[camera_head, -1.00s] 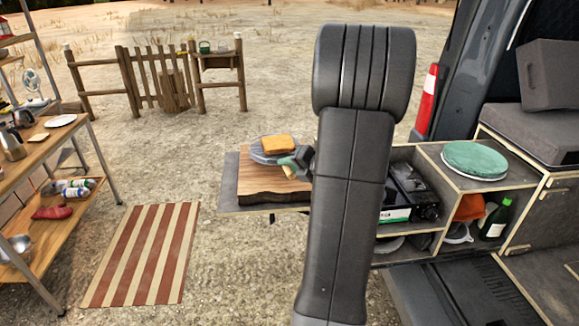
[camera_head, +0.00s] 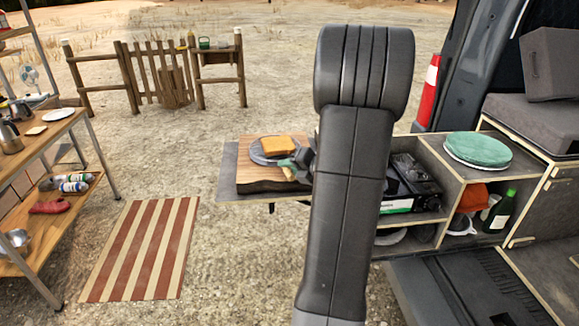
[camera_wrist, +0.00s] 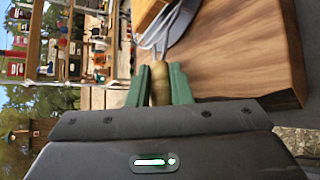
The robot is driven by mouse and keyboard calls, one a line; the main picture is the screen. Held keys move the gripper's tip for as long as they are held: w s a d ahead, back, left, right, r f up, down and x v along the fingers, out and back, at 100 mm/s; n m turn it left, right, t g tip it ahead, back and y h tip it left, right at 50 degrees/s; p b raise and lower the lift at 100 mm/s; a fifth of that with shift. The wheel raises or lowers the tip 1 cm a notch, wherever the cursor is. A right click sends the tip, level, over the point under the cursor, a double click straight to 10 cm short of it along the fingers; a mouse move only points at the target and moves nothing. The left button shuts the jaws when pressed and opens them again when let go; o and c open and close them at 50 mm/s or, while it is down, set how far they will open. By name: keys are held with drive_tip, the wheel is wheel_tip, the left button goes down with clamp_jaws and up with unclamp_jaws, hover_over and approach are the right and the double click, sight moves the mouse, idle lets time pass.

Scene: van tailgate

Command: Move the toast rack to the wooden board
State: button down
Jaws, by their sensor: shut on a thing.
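The toast rack (camera_head: 262,156) is a grey round wire piece with a pale wooden handle. A golden-brown bread slice (camera_head: 277,145) is on it. My green-fingered gripper (camera_head: 292,166) is shut on the handle, which shows between the fingers in the wrist view (camera_wrist: 159,84). The wooden board (camera_head: 246,186) lies on the grey tailgate table, and the rack is over it. In the wrist view the board (camera_wrist: 245,50) is close beside the rack. I cannot tell whether they touch. My arm hides the right part of the board.
A black stove (camera_head: 408,182) stands in the van unit right of my arm. A green round cushion (camera_head: 478,151) tops the unit. A shelf (camera_head: 50,205) with kitchenware stands at left. A striped mat (camera_head: 140,245) lies on open ground.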

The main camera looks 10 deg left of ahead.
drive_tip(key=c, duration=1.2)
unclamp_jaws()
drive_tip(key=shift+s, duration=0.1)
drive_tip(key=shift+c, duration=0.2)
drive_tip(key=shift+f, duration=0.1)
drive_tip(key=shift+d, duration=0.1)
drive_tip(key=v, duration=1.3)
drive_tip(key=shift+s+d+r, duration=0.15)
drive_tip(key=shift+d+r, duration=0.05)
drive_tip(key=shift+r, duration=0.25)
drive_tip(key=x, duration=1.2)
drive_tip(key=shift+a+f, duration=0.1)
drive_tip(key=shift+f, duration=0.15)
